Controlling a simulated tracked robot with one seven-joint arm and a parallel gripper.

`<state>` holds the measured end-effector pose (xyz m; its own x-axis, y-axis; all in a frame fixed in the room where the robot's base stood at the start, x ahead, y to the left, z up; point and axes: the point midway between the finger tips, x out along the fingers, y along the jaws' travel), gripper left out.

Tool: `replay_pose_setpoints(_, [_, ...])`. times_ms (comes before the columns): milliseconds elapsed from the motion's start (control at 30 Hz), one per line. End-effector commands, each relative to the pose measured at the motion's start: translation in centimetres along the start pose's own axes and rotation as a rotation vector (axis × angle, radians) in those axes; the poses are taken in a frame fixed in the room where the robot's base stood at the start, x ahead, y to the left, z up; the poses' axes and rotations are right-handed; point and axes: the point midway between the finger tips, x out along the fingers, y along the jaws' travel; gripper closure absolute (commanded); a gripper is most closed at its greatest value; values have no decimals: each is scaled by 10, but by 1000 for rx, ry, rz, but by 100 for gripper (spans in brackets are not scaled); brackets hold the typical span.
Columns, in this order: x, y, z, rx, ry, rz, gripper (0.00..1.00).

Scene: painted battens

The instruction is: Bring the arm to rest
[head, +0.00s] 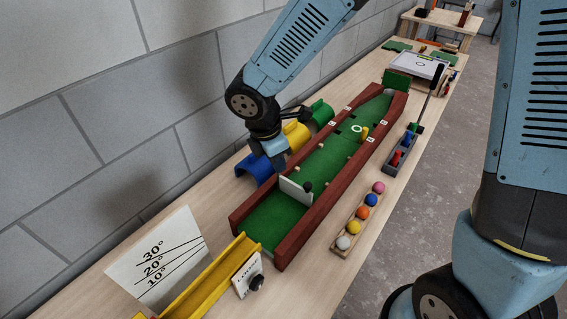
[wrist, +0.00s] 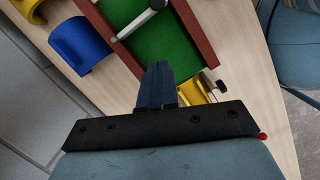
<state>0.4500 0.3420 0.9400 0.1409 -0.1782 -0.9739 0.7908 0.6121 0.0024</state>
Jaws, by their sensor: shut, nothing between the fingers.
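My gripper (head: 279,163) hangs over the left side of the green-floored lane (head: 268,220), near the blue arch (head: 254,170). In the wrist view its two fingers (wrist: 157,72) are together, with nothing between them. The arm is bent, its upper part reaching in from the top of the head view. The fingers overlap the lane's end in the wrist view; whether they touch anything cannot be told.
The lane has red-brown walls (head: 325,200) and a white barrier (head: 296,190). Yellow (head: 297,136) and green (head: 321,113) arches stand left. A ball rack (head: 342,246), yellow ramp (head: 215,281) and angle board (head: 156,261) are nearer. A grey wall (head: 70,130) borders the bench.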

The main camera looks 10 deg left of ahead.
Motion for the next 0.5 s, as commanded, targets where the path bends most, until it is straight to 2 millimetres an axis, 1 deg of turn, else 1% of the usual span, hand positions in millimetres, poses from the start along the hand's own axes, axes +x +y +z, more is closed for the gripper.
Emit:
replay_pose_setpoints(167, [-3, 0, 0, 1, 0, -1, 100])
replay_pose_setpoints(267, [-6, 0, 6, 25, -3, 3, 100])
replay_pose_setpoints(367, [-13, -2, 23, 97, -10, 11, 100])
replay_pose_setpoints(467, [-24, -7, 49, 217, -18, 23, 100])
replay_pose_setpoints(500, [-30, -9, 61, 271, -21, 29, 100])
